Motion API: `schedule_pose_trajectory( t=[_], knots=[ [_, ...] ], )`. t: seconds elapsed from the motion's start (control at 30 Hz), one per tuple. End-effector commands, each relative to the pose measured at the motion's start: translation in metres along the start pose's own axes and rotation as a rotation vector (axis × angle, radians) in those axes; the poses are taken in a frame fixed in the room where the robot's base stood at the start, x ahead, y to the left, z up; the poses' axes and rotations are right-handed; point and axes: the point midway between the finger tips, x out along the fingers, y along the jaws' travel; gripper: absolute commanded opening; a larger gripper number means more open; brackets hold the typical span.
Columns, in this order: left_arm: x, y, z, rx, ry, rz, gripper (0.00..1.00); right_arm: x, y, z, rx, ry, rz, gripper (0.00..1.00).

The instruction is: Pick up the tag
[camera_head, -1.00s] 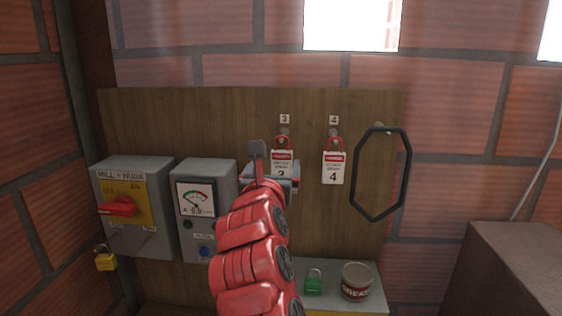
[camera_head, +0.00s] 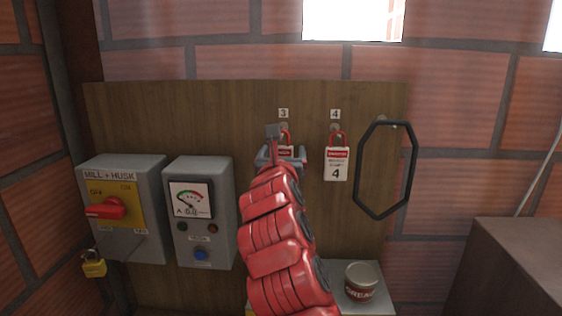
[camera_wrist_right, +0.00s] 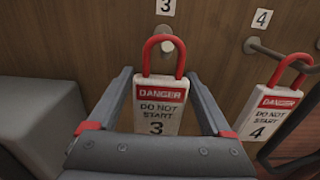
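Two red-and-white danger tags hang on pegs on the wooden board. Tag 3 (camera_wrist_right: 158,106), reading "DANGER DO NOT START 3", hangs by its red loop under the number 3 label; in the head view it is mostly hidden behind my right gripper. Tag 4 (camera_head: 336,165) hangs to its right, and also shows in the right wrist view (camera_wrist_right: 268,112). My right gripper (camera_head: 286,150) is in front of tag 3. In the right wrist view its open fingers (camera_wrist_right: 160,95) stand on either side of tag 3, with gaps to both sides. My left gripper is not in view.
A grey switch box (camera_head: 152,225) with a red handle and a meter box (camera_head: 222,185) are on the board's left. A black octagonal ring (camera_head: 412,165) hangs right of tag 4. A can (camera_head: 361,283) stands on a shelf below. A yellow padlock (camera_head: 94,266) hangs lower left.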

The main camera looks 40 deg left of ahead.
Motion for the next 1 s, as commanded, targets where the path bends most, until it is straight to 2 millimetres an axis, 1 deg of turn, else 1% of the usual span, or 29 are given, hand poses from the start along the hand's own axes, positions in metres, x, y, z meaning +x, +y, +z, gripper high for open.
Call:
schedule_pose_trajectory(
  t=[0.03, 0.17, 0.2, 0.27, 0.3, 0.37, 0.4, 0.43, 0.77, 1.0],
  knots=[
    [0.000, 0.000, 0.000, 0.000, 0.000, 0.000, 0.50, 0.000, 0.000, 0.000, 0.000, 0.000, 0.000, 0.73],
    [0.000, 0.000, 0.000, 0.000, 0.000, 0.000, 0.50, 0.000, 0.000, 0.000, 0.000, 0.000, 0.000, 0.49],
    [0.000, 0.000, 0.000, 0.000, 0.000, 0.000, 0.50, 0.000, 0.000, 0.000, 0.000, 0.000, 0.000, 0.42],
    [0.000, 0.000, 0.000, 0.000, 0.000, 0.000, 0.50, 0.000, 0.000, 0.000, 0.000, 0.000, 0.000, 0.31],
    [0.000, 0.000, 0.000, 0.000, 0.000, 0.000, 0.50, 0.000, 0.000, 0.000, 0.000, 0.000, 0.000, 0.24],
    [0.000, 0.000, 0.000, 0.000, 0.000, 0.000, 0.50, 0.000, 0.000, 0.000, 0.000, 0.000, 0.000, 0.13],
    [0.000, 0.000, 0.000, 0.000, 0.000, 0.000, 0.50, 0.000, 0.000, 0.000, 0.000, 0.000, 0.000, 0.06],
    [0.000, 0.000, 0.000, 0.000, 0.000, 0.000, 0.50, 0.000, 0.000, 0.000, 0.000, 0.000, 0.000, 0.04],
    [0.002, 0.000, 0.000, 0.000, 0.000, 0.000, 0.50, -0.001, 0.001, 0.002, 0.000, 0.000, 0.000, 0.04],
    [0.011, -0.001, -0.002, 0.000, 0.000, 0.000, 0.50, -0.006, 0.003, 0.011, 0.001, 0.000, -0.002, 0.04]
  ],
)
